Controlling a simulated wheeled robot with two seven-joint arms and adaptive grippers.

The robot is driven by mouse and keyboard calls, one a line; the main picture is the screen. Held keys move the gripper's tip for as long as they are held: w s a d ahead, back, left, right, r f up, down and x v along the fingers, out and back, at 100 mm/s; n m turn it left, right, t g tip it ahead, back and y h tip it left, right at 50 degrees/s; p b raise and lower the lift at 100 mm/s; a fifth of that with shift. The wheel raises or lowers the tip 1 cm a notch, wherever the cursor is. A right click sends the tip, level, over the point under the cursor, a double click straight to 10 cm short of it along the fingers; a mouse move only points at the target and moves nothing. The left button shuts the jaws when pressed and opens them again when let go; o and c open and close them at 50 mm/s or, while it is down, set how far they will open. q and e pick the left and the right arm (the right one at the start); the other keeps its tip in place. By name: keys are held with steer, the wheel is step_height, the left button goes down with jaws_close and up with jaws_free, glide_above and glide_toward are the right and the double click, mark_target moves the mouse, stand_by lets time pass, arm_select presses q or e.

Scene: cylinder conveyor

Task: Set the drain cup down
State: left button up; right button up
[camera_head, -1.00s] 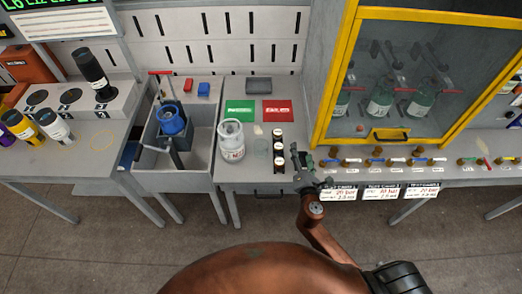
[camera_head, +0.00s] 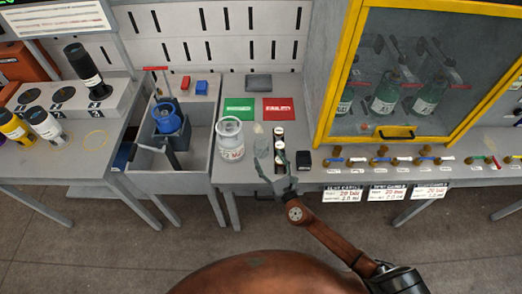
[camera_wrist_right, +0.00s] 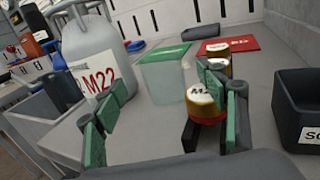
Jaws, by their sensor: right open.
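The drain cup, a clear see-through cup (camera_wrist_right: 163,80), stands upright on the grey bench in the right wrist view; in the head view it shows faintly (camera_head: 262,147). My right gripper (camera_head: 271,164) is open and empty at the bench's front edge, just on the near side of the cup. In the wrist view its green-padded fingers (camera_wrist_right: 163,95) are spread wide, with the cup beyond and between them. I cannot tell whether a finger touches it. My left gripper is not in view.
A grey M22 cylinder (camera_head: 230,141) stands left of the cup. A row of white-capped brass parts (camera_wrist_right: 203,103) stands right, close to the right finger. A black box (camera_head: 304,159) sits farther right. Green (camera_head: 239,109) and red (camera_head: 279,109) pads lie behind.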

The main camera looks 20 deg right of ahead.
mark_target(265, 149)
steer(key=w, duration=0.6)
steer(key=shift+w+a, duration=0.15)
steer(key=shift+a, duration=0.2)
steer(key=shift+c, duration=0.7)
steer(key=c, duration=1.2)
steer(key=shift+r, duration=0.1)
steer(key=shift+c, duration=0.2)
